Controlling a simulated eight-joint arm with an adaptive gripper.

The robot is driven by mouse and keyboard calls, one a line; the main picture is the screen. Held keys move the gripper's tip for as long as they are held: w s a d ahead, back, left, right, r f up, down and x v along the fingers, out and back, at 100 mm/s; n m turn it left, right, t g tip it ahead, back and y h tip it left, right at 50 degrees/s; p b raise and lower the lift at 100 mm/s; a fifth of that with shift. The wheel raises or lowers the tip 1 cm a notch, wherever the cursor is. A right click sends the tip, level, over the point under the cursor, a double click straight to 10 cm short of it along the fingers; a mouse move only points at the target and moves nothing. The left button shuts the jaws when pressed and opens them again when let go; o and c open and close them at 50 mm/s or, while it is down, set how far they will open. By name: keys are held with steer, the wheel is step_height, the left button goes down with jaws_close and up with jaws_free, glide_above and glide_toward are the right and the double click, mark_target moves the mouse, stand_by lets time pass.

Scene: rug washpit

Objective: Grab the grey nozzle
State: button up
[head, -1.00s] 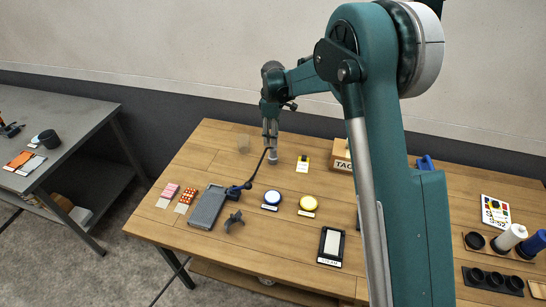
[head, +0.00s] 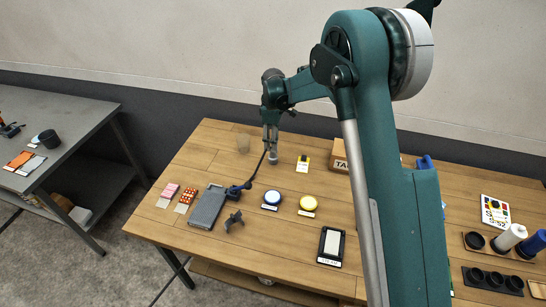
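A small light-grey cylindrical piece (head: 273,158), which looks like the grey nozzle, stands at the back left of the wooden table, right at my gripper's tips. My gripper (head: 270,148) points down over it, its fingers around or just above its top. It is too small to tell whether the fingers touch it or have closed. A thin dark hose runs from beside the gripper down to a dark blue fitting (head: 238,191) by a grey rectangular block (head: 208,207).
A dark grey winged piece (head: 233,221), a blue round (head: 272,198) and a yellow round (head: 308,203) lie in front. A tan box (head: 339,157) is at the back. My arm hides part of the table's right.

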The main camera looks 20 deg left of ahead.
mark_target(273, 155)
steer(key=shift+f, duration=2.45)
steer(key=c, duration=1)
